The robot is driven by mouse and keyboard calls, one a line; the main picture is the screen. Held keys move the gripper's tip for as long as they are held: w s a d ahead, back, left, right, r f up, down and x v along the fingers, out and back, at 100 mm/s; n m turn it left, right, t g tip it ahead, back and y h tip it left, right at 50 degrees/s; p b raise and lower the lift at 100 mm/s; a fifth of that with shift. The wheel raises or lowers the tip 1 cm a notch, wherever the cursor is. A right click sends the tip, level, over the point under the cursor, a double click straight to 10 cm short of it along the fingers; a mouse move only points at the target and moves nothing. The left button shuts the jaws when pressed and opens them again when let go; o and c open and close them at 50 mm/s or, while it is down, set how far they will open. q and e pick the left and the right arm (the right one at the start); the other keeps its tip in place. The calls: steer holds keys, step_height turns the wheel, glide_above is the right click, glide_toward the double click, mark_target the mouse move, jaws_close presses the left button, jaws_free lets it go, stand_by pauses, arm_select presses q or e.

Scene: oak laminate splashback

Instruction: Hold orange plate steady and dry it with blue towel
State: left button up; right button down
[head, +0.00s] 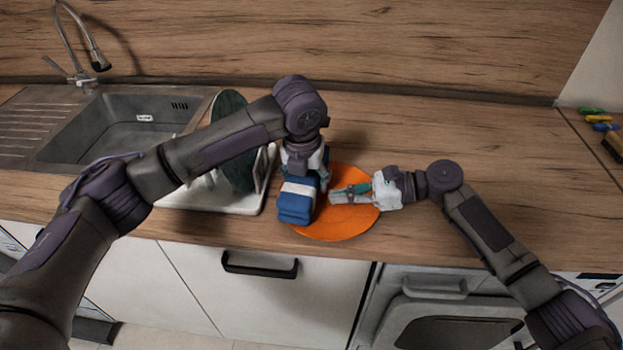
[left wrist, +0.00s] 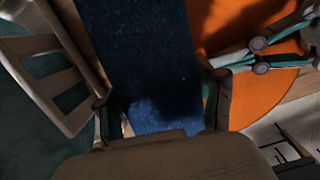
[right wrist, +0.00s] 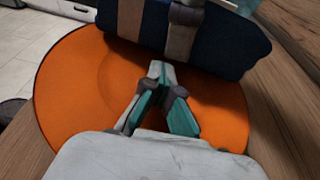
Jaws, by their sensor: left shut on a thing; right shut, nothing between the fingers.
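The orange plate (head: 345,222) lies flat on the wooden counter near its front edge. It also shows in the left wrist view (left wrist: 262,97) and the right wrist view (right wrist: 90,100). The blue towel (head: 296,206), a folded bundle with a white band, is over the plate's left part. My left gripper (left wrist: 155,115) is shut on the blue towel from above. My right gripper (head: 335,196) is shut and empty, with its fingertips over the plate beside the towel. In the right wrist view its closed fingers (right wrist: 157,70) point at the towel (right wrist: 215,40). Whether they touch the plate is unclear.
A white dish rack (head: 240,203) with a dark green plate (head: 233,150) stands left of the towel. The sink (head: 125,125) is farther left. Colored items (head: 603,126) lie at the far right. The counter behind and right of the plate is clear.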

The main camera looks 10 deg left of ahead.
arm_select(q)
steer(key=shift+r, duration=0.15)
arm_select(e)
steer(key=shift+d, duration=0.15)
arm_select(q)
steer(key=shift+d+r, duration=0.1)
steer(key=shift+r, duration=0.25)
steer(key=shift+d+r, duration=0.25)
steer(key=shift+r, duration=0.9)
steer(key=shift+d+r, duration=0.3)
steer(key=shift+r, duration=0.8)
steer(key=shift+d+r, duration=0.25)
steer(key=shift+r, duration=0.9)
arm_select(e)
steer(key=shift+d+f, duration=0.1)
steer(key=c, duration=1.9)
jaws_free()
arm_select(q)
steer(key=shift+s, duration=0.1)
arm_select(e)
steer(key=o, duration=0.7)
steer(key=shift+c, duration=0.2)
steer(key=shift+d, duration=0.1)
steer(key=v, duration=1.2)
arm_select(q)
steer(key=shift+f, duration=0.1)
